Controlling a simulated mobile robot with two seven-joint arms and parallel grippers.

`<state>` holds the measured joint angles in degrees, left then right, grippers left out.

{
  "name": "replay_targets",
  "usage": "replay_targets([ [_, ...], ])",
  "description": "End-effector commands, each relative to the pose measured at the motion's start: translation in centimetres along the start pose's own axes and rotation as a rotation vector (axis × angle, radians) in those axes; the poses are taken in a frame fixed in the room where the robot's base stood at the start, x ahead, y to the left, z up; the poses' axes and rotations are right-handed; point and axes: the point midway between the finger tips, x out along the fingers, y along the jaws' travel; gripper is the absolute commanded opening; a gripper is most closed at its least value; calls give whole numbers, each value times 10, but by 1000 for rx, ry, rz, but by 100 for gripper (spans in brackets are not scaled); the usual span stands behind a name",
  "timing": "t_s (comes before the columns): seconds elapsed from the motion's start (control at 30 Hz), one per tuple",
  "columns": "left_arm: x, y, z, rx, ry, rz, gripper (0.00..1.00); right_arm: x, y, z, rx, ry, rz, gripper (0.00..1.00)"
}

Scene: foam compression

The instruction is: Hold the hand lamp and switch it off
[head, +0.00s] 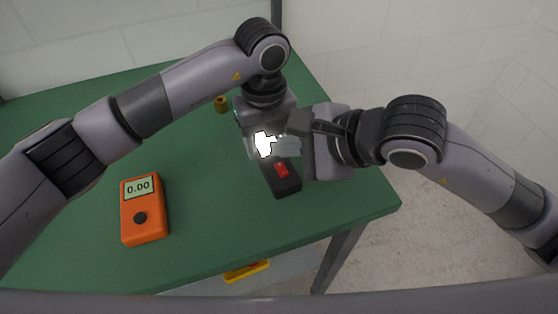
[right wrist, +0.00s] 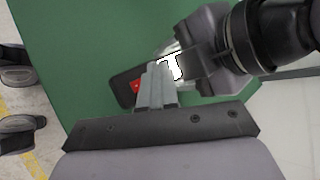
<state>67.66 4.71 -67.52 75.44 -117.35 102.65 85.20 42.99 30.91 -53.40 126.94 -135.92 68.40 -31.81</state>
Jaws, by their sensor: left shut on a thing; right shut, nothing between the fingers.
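The hand lamp (head: 284,184) is a black block with a red switch (head: 281,170) and a glowing white lit end (head: 264,144). It lies on the green table near the right edge. My left gripper (head: 258,128) comes down from above and is shut on the lamp around its lit end; its fingers are partly hidden. My right gripper (head: 284,146) is shut and empty, its fingertips pointing left just above the lamp. In the right wrist view, the closed fingers (right wrist: 156,84) overlap the lamp beside the red switch (right wrist: 137,87). I cannot tell whether they touch it.
An orange meter (head: 144,226) reading 0.00 lies on the table's left part. A small brass-coloured cylinder (head: 221,104) stands behind the left gripper. A yellow-handled thing (head: 247,271) shows below the front edge. The green table (head: 205,205) is clear between meter and lamp.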

Motion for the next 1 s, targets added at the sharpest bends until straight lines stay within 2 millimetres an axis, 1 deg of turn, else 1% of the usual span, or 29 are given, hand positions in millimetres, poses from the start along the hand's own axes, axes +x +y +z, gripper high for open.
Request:
replay_targets([
  [0.1, -1, 0, 0, 0, 0, -1, 16, 7, 5, -6, 1, 2, 1, 0],
  [0.3, -1, 0, 0, 0, 0, -1, 16, 11, 9, -8, -1, 0, 0, 0],
  [1.0, -1, 0, 0, 0, 0, -1, 16, 11, 8, -8, -1, 0, 0, 0],
])
